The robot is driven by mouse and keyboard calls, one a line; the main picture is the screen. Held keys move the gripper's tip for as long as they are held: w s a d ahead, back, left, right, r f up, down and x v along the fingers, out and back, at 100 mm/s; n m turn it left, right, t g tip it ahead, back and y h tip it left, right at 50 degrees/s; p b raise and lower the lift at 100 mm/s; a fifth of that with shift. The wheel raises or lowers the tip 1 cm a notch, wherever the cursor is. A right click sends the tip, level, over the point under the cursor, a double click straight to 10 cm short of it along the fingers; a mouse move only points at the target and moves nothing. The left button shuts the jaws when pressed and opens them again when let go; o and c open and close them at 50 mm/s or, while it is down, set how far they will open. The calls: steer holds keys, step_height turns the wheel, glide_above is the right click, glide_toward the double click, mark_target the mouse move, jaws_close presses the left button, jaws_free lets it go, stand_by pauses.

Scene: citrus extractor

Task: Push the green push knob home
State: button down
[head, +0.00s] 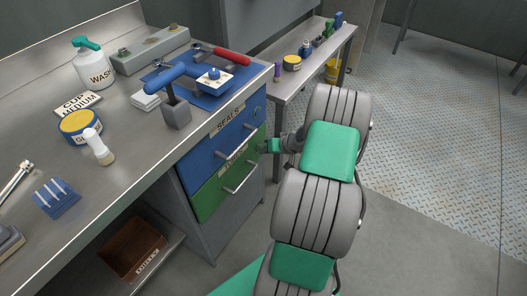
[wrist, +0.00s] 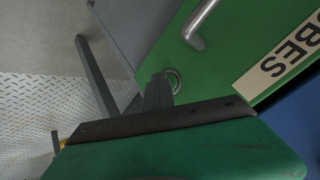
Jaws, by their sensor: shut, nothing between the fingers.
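The green drawer (head: 222,184) is under the blue drawer in the bench cabinet, and its front fills the upper right of the wrist view (wrist: 225,75). A round, ringed fitting (wrist: 174,79) on that front, seemingly the green push knob, is partly hidden behind my fingers. How far it stands out cannot be told. My gripper (wrist: 158,80) is shut and empty, its fingertips at the fitting; whether they touch it is unclear. In the head view my gripper (head: 264,147) is at the drawer's right edge, and the knob cannot be made out there.
The green drawer's bar handle (head: 240,177) is left of my gripper; it also shows in the wrist view (wrist: 197,28). The blue drawer (head: 220,143) is above. A side table (head: 300,73) stands behind. Open floor (head: 430,150) lies to the right.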

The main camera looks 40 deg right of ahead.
steer(key=shift+s+d, duration=0.3)
steer(key=shift+s, duration=0.55)
steer(key=shift+s+d, duration=0.25)
steer(key=shift+s, duration=0.55)
steer(key=s, duration=0.1)
steer(key=s+d, duration=0.1)
steer(key=s, duration=0.2)
steer(key=shift+s+d, duration=0.35)
